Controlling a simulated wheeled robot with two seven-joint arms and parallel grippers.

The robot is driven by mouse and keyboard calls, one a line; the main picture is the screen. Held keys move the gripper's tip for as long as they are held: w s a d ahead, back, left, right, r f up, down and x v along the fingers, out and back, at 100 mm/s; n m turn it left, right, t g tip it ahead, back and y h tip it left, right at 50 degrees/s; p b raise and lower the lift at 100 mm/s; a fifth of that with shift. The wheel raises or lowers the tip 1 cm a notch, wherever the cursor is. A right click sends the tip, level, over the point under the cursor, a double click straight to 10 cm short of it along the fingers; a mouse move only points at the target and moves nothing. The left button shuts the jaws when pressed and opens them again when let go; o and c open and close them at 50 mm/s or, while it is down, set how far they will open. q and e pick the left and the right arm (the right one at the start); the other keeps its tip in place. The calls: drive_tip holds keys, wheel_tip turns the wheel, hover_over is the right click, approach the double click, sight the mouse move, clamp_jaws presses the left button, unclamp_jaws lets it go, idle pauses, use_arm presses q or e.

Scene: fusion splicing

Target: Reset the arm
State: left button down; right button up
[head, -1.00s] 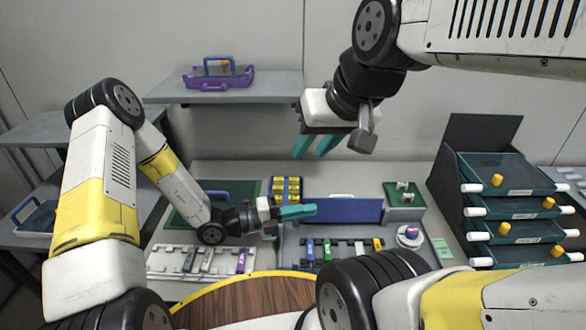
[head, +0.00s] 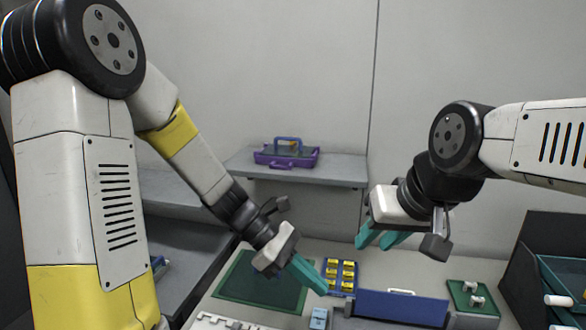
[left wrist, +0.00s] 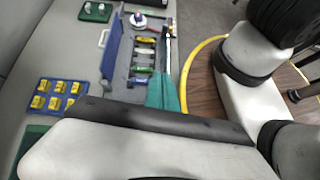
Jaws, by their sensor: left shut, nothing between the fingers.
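My left gripper (head: 308,275) is shut and empty, its teal fingers pointing down and right above the workbench. In the left wrist view its teal fingers (left wrist: 163,92) show together over the splicing station. My right gripper (head: 378,240) hangs in the air at the right in the head view. Its two teal fingers show with a gap between them and nothing in it. A blue tray (head: 341,277) with yellow pieces stands just right of the left fingertips. A blue panel (head: 402,307) stands upright further right.
A green mat (head: 262,282) lies on the bench. A purple carrier (head: 287,157) rests on the grey back shelf (head: 330,172). A green block (head: 472,297) with white pieces and a dark rack (head: 548,262) stand at the right. Several coloured pieces (left wrist: 143,58) lie in the station.

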use_arm(q)
drive_tip(key=s+a+r+m+t+y, duration=0.2)
drive_tip(key=a+r+m, duration=0.4)
drive_tip(key=a, duration=0.3)
drive_tip(key=s+a+r+m+t+y, duration=0.1)
drive_tip(key=a+r+m+t+y, duration=0.4)
drive_tip(key=a+r+m+t, duration=0.2)
drive_tip(key=a+m, duration=0.1)
drive_tip(key=a, duration=0.1)
drive_tip(key=shift+s+a+t, duration=0.3)
drive_tip(key=shift+s+a, duration=0.05)
drive_tip(key=shift+s, duration=0.05)
